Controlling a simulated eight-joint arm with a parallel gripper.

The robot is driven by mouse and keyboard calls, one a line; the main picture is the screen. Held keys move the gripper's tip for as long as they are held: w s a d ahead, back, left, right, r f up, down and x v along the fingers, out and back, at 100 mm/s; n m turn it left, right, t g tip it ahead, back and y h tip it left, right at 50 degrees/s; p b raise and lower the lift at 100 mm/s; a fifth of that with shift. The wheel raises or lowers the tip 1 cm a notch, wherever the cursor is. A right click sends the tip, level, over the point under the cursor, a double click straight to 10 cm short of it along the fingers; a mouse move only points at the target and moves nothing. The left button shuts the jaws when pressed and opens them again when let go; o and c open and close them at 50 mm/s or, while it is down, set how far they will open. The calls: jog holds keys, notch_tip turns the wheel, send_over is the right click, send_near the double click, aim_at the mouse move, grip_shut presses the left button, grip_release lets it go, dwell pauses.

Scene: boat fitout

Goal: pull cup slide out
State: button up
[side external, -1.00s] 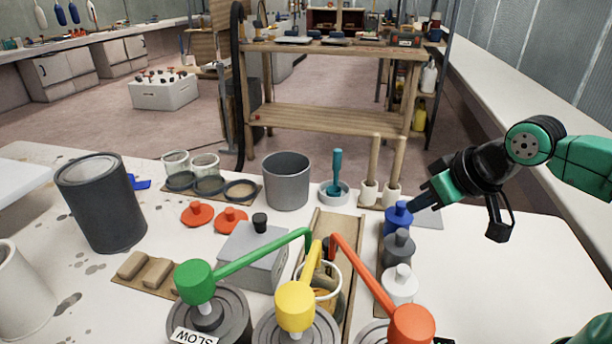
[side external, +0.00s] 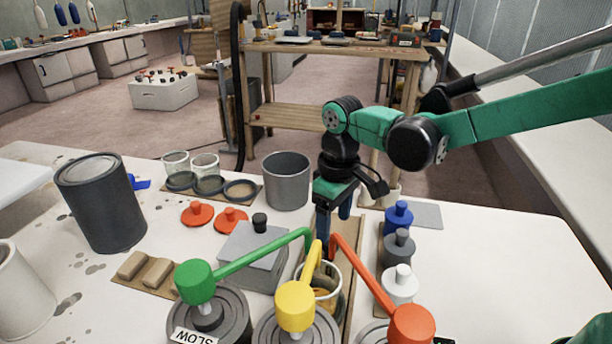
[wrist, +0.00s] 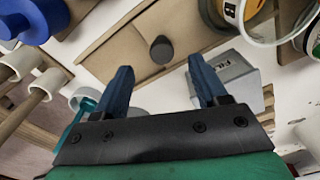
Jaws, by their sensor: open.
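The cup slide is a light wooden board (side external: 353,240) running front to back between the pump cans and the bottle row. In the wrist view its bare wood (wrist: 110,45) carries a dark round knob (wrist: 161,49). A clear-walled cup (side external: 333,273) stands at its front end under the pump spouts. My gripper (side external: 331,232) points down over the rear part of the slide and hides the knob in the side view. In the wrist view my gripper (wrist: 160,72) is open, its blue fingers apart, with the knob between and just beyond the tips. Contact with the knob cannot be told.
Green (side external: 258,254), yellow (side external: 297,300) and red (side external: 365,275) pump arms reach over the cup. A grey box (side external: 253,245) stands left of the slide. Blue (side external: 398,218), grey and white bottles line its right. A grey bucket (side external: 287,180) stands behind left.

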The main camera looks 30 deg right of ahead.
jog(key=shift+a+f, duration=0.1)
jog(key=shift+f, duration=2.9)
grip_shut()
jog(key=shift+w, duration=0.1)
